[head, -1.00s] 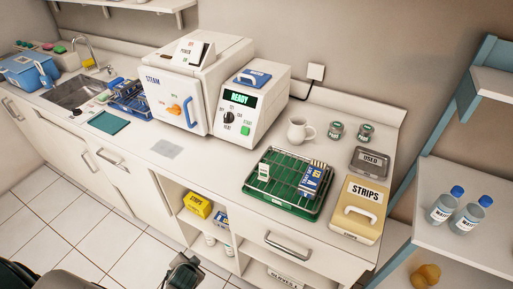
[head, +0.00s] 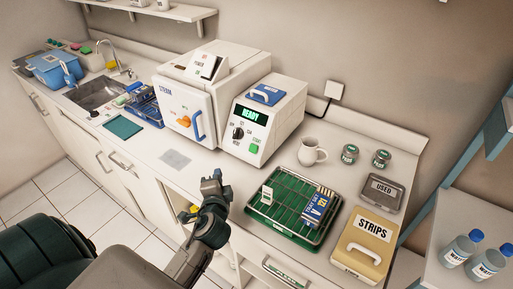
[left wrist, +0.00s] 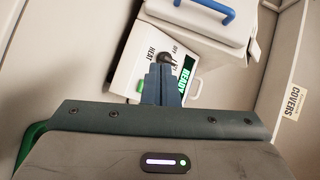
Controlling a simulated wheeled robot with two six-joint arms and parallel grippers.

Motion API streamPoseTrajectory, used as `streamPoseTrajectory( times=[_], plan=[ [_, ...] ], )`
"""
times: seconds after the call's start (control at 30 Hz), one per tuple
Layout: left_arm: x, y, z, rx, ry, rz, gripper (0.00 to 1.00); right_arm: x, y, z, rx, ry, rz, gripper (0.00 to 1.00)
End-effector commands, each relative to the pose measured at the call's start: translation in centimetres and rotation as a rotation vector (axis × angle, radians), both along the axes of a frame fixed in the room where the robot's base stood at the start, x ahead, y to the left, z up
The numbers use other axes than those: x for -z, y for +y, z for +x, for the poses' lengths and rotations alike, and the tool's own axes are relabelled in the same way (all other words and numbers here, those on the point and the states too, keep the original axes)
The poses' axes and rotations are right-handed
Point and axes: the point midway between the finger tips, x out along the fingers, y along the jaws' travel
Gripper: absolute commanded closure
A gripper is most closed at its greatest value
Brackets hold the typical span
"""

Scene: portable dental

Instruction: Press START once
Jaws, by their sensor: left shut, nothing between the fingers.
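The green START button (head: 254,148) is on the front panel of the white steam unit (head: 262,118), low and right of the dark knob (head: 238,133). The panel's display reads READY in green. My left gripper (head: 213,183) is shut and empty, in front of the counter edge and short of the unit. In the left wrist view the shut fingers (left wrist: 162,82) point at the panel and hide part of it. A bit of green shows just left of the fingertips (left wrist: 140,86). My right gripper is not in view.
A wire rack on a green tray (head: 256,212), a white mug (head: 311,151), two small jars (head: 349,154) and a yellow STRIPS box (head: 347,259) stand on the counter right of the unit. A grey patch (head: 174,159) lies on the clear counter in front of it.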

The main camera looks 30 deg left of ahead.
Motion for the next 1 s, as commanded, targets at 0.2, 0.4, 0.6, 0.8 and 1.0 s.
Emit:
streamPoseTrajectory(
  times=[0.2,0.4,0.6,0.8,1.0],
  plan=[
    [-3.1,-1.0,4.3,0.117,-0.047,0.353,1.0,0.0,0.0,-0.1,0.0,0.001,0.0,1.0],
    [-3.8,-1.6,5.5,0.156,-0.053,0.469,1.0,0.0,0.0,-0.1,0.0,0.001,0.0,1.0],
    [-3.8,-1.7,5.5,0.158,-0.053,0.474,1.0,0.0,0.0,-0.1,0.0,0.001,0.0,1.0],
    [-3.6,-1.7,5.8,0.157,-0.053,0.472,1.0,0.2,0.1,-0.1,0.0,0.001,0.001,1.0],
    [-2.5,-1.8,7.5,0.157,-0.054,0.471,1.0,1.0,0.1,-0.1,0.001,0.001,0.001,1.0]
  ],
)
